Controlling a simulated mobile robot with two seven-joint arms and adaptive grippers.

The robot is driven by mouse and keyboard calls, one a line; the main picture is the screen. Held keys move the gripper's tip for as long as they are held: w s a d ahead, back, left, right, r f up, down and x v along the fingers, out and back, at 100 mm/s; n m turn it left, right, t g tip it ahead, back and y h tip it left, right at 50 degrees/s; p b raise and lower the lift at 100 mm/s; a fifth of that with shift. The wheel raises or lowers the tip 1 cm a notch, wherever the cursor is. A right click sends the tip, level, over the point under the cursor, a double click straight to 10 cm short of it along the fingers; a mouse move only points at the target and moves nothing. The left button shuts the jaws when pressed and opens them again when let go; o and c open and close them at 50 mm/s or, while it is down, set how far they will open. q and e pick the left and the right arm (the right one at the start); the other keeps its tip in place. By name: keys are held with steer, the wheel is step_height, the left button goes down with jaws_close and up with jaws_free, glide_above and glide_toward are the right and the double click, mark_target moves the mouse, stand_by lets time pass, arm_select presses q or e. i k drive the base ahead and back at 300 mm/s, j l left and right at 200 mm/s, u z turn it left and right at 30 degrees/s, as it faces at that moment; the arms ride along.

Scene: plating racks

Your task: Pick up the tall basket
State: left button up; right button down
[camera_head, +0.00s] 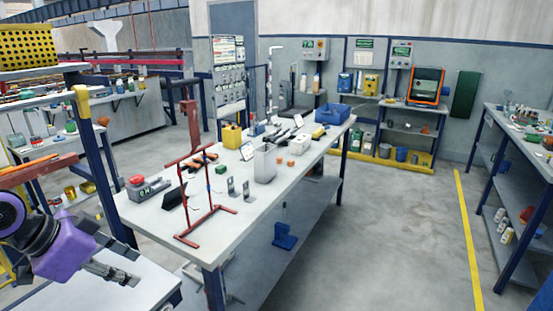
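No object is clearly marked as the tall basket. A tall, light grey open-topped container (264,163) stands upright on the middle worktable. A yellow basket with dark round holes (27,46) sits on a high shelf at the upper left, cut by the picture edge. My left gripper (136,268) is at the lower left, below and left of the worktable, well apart from both. Its two dark fingers are spread, with nothing seen between them. My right gripper is not in view.
The long worktable (225,222) carries a red rack frame (207,195), a yellow canister (231,136), small brackets and a blue bin (332,113). A pale table surface (110,295) lies under my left gripper. Floor (400,220) right of the worktable is clear.

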mark_target(265, 154)
steer(key=i+l, duration=0.4)
steer(key=i, duration=0.2)
steer(key=i+l, duration=0.35)
steer(key=i, duration=0.2)
steer(key=i+l, duration=0.4)
steer(key=i, duration=0.2)
steer(key=i+l, duration=0.4)
steer(key=i, duration=0.2)
steer(key=i+u, duration=0.25)
steer(key=i+l+u, duration=0.1)
steer(key=u, duration=0.2)
